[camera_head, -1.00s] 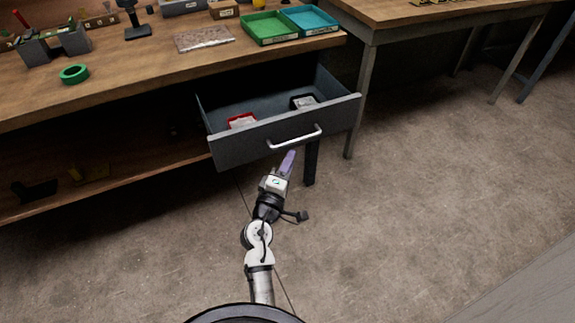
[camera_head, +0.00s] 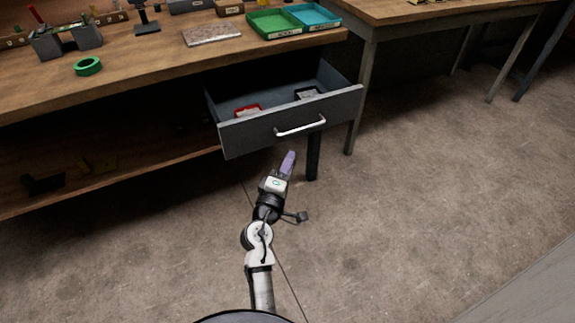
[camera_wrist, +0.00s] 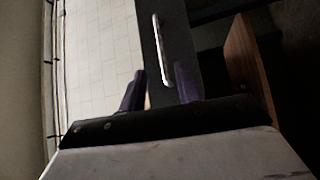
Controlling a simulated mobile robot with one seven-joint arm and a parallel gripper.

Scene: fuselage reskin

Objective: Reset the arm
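My gripper (camera_head: 288,157) has purple fingers and is in front of and below the open drawer, over the concrete floor. In the wrist view its two fingers (camera_wrist: 160,88) stand apart with nothing held between them. The arm stretches forward from my base at the bottom of the head view. The grey drawer (camera_head: 255,136) is pulled out from under the workbench. Its white bar handle (camera_head: 301,125) is beyond the fingertips, with a gap between them; the handle also shows in the wrist view (camera_wrist: 161,50).
A red-edged box (camera_head: 248,111) and a dark-edged box (camera_head: 308,93) lie in the drawer. The wooden workbench (camera_head: 150,82) carries green tape (camera_head: 88,66), a green tray (camera_head: 272,24) and a blue tray (camera_head: 313,17). The floor (camera_head: 430,180) to the right is clear.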

